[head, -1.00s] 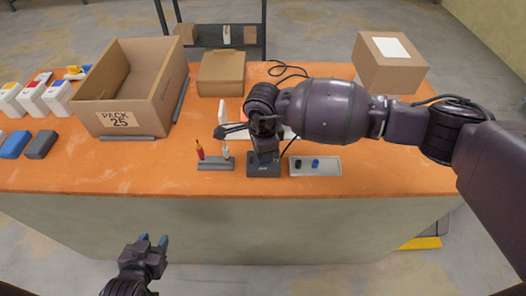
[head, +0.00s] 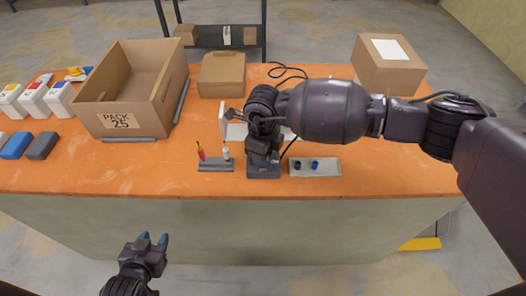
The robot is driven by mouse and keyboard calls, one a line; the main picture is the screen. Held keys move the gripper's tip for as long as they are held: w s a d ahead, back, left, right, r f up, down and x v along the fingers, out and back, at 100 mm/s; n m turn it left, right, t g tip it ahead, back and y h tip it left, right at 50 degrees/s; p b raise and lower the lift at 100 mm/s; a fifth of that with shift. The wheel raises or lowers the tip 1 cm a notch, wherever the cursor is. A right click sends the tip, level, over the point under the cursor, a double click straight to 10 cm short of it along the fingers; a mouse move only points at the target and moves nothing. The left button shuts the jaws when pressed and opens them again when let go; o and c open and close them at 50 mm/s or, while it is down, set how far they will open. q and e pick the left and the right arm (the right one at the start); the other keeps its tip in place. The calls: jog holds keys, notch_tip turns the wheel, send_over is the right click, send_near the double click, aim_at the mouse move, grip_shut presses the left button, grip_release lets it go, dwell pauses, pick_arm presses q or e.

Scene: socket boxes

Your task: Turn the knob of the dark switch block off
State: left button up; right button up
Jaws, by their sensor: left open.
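A dark block (head: 263,173) stands near the front edge of the orange table, under my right gripper (head: 262,155); it looks like the dark switch block. Its top and any knob are hidden by the gripper, so I cannot see the knob's position. My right gripper points down at the block from above; its fingertips are hidden and I cannot tell whether they touch it. My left gripper (head: 153,240) is open and empty, low in front of the table, its bluish fingertips apart.
Beside the block are a grey holder (head: 215,165) with red and white tools and a grey tray (head: 315,169) with two small dark and blue pieces. A PACK 25 box (head: 120,121), white switch boxes (head: 32,99) and a carton (head: 390,72) stand around. The table's right front is clear.

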dwell(0.3)
jog(key=o, duration=0.9)
jog(key=shift+o, duration=0.2)
notch_tip(320, 180, up, 11)
dwell(0.4)
